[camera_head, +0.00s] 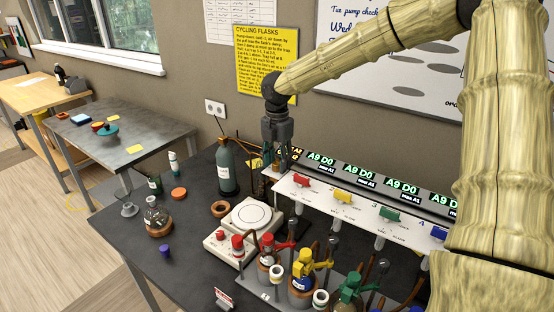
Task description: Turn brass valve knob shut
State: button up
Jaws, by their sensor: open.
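My gripper (277,163) points down at the left end of a white valve panel (322,197), with its fingers open. A small brownish, brass-coloured piece (276,168) shows between and behind the fingertips; it may be the brass valve knob, but the fingers partly cover it. I cannot tell whether the fingers touch it or which way it is turned. The panel also carries a red handle (301,181), a yellow handle (343,196), a green handle (389,215) and a blue handle (439,233) to the right of my gripper.
A dark bottle (227,168) stands just left of my gripper. A white hotplate (250,217) lies below it, and flasks with red, yellow and green tops (302,265) crowd the front. Green displays (321,160) line the back of the panel. The dark table's left part holds small items.

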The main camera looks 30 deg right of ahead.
jog(key=shift+s+f, duration=0.1)
jog(key=shift+f, duration=0.05)
jog(key=shift+w+f, duration=0.4)
jog(key=shift+s+r, duration=0.1)
jog(key=shift+s, duration=0.15)
jog(key=c, duration=0.4)
jog(key=shift+a, duration=0.1)
grip_shut()
